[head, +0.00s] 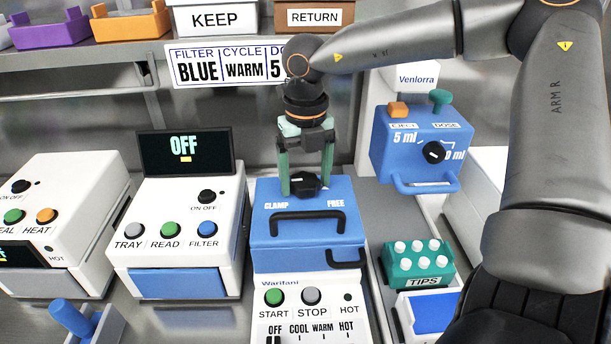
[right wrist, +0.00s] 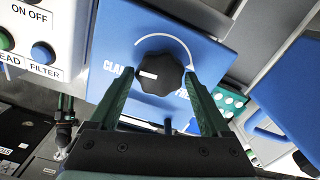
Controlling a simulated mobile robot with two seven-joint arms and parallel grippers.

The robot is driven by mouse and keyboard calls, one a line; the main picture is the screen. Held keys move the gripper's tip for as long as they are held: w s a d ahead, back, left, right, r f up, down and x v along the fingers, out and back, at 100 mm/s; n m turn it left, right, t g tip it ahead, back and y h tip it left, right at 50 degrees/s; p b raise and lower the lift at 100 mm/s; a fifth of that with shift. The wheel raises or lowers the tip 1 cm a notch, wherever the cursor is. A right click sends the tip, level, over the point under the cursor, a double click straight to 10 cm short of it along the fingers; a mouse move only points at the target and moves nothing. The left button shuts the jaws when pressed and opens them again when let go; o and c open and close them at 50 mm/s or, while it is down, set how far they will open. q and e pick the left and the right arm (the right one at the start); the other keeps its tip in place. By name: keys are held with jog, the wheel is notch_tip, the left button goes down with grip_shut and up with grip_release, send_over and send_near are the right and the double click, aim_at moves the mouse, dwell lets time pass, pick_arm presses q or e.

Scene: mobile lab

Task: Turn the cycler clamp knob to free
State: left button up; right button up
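The cycler (head: 263,240) is a blue-topped white box in the middle of the head view, its lid marked CLAMP at left and FREE at right. Its black clamp knob (head: 305,184) sits on the lid; in the right wrist view the knob (right wrist: 160,74) shows a white mark towards the CLAMP side. My right gripper (head: 306,180) points down over the knob, its green fingers open on either side. In the right wrist view the fingertips (right wrist: 159,76) flank the knob with narrow gaps. What looks like my left gripper (right wrist: 66,103) shows small at the left there; its opening is unclear.
A black handle (head: 306,217) stands on the lid just in front of the knob. A white reader (head: 180,207) is on the left. A blue dosing unit (head: 385,160) and a green tips rack (head: 415,266) are on the right. A sign (head: 225,66) hangs behind.

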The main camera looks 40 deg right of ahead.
jog(key=c, duration=1)
jog(key=shift+c, duration=0.2)
